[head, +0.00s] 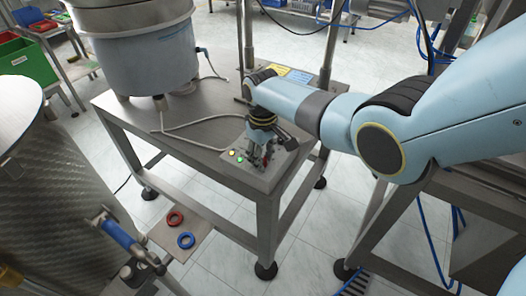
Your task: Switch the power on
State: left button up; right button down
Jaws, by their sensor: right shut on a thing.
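A small control panel (240,166) sits at the front corner of the steel table, with a green button (238,151) and a lit yellowish one beside it. My right gripper (258,160) reaches down from above onto the right part of this panel. It is shut on a small part there, likely a switch knob, which the fingers mostly hide. Some red (291,144) shows just right of the fingers. I cannot tell the switch's position. My left gripper is not in view.
The steel table (190,130) carries a large round feeder bowl (140,50) with a grey cable. A metal drum (50,170) stands at the left. A red ring (175,218) and a blue ring (186,240) lie on a low plate. A green crate (27,62) is at the back left.

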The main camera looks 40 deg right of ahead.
jog(key=shift+m+p, duration=0.5)
jog(key=shift+m, duration=1.1)
jog(key=c, duration=1)
grip_release()
jog(key=shift+r, duration=0.15)
notch_tip(320, 180, up, 12)
jog(key=shift+f, duration=0.2)
